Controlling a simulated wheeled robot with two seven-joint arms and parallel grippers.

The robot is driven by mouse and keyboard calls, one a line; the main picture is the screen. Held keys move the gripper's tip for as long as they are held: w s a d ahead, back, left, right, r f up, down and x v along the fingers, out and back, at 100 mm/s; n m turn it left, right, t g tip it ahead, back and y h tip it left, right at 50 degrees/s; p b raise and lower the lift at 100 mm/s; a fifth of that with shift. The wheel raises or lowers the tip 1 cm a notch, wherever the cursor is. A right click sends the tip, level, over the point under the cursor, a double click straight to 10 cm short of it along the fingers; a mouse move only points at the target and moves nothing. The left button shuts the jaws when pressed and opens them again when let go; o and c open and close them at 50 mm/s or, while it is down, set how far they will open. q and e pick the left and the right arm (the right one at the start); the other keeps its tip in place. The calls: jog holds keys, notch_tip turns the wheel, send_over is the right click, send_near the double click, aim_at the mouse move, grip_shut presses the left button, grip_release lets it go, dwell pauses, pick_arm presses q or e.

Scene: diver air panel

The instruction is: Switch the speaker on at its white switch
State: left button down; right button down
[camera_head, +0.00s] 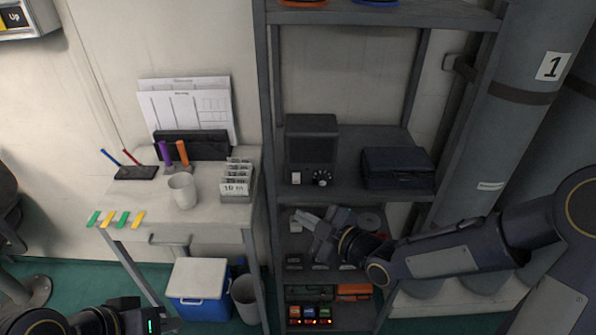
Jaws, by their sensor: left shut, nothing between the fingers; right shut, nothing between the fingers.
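The speaker (312,143) is a dark box standing on the middle shelf of the grey rack. Its white switch (296,178) is low on its front at the left, beside a black knob (321,178). I cannot tell the switch's position at this size. My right gripper (305,222) is shut and empty. It shows just below the edge of the speaker's shelf, under the switch and apart from it. My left gripper (168,324) is shut and empty at the bottom left, low and far from the speaker.
A dark blue case (396,168) sits right of the speaker on the same shelf (345,189). The rack's posts flank the shelf. A desk (148,205) with a mug (182,190) and papers stands at the left. Large grey cylinders (520,110) stand at the right.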

aim_at(296, 178)
pick_arm(q)
jog(key=shift+w+a+r, duration=0.1)
jog(key=shift+w, duration=0.2)
pick_arm(e)
jog(key=shift+w+a+r+n+y, duration=0.2)
jog(key=shift+a+n+y, duration=0.1)
jog(key=shift+a, duration=0.3)
